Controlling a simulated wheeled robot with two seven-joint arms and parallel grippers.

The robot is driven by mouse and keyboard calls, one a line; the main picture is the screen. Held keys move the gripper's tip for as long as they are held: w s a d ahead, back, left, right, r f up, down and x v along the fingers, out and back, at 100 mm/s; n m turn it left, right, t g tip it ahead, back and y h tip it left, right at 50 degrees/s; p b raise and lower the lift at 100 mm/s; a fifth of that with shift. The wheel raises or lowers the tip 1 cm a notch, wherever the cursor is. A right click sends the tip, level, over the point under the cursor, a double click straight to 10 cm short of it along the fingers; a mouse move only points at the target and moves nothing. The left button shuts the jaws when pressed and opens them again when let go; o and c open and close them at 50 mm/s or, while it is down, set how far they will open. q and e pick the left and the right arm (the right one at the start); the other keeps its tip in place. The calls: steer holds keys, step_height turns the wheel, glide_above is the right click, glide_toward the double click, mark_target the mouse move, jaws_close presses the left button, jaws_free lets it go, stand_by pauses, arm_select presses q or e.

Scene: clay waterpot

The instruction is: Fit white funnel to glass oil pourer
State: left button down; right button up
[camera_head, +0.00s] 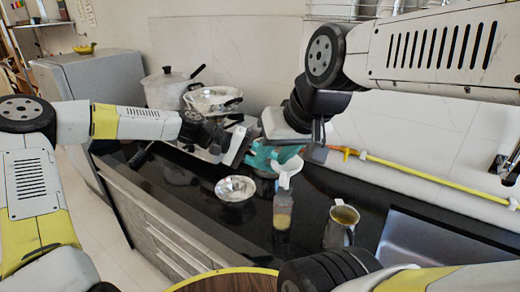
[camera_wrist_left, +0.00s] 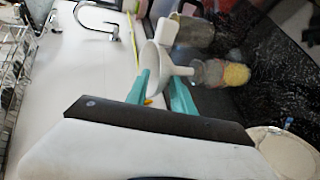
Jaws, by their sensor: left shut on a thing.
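The white funnel (camera_head: 285,168) is between the teal fingers of my left gripper (camera_head: 273,158). In the left wrist view the left gripper (camera_wrist_left: 160,88) is shut on the funnel (camera_wrist_left: 152,62), with its wide cone between the fingertips. The glass oil pourer (camera_head: 282,215), a clear bottle with yellow oil low in it, stands on the counter beneath; it also shows in the left wrist view (camera_wrist_left: 220,74). The spout lies at the bottle's neck, but I cannot tell whether it is inside. My right arm's end is near the funnel; its jaws are not clear.
A metal bowl (camera_head: 236,190) stands left of the bottle, and a metal jug (camera_head: 341,226) with yellowish contents stands right of it. Pots (camera_head: 168,90) stand at the back left. The sink (camera_head: 440,255) lies at the right. A yellow hose (camera_head: 440,178) runs along the wall.

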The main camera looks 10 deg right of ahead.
arm_select(q)
steer(key=shift+f, duration=2.8)
steer(key=shift+a, duration=0.3)
steer(key=shift+f, duration=0.2)
steer(key=c, duration=1)
jaws_free()
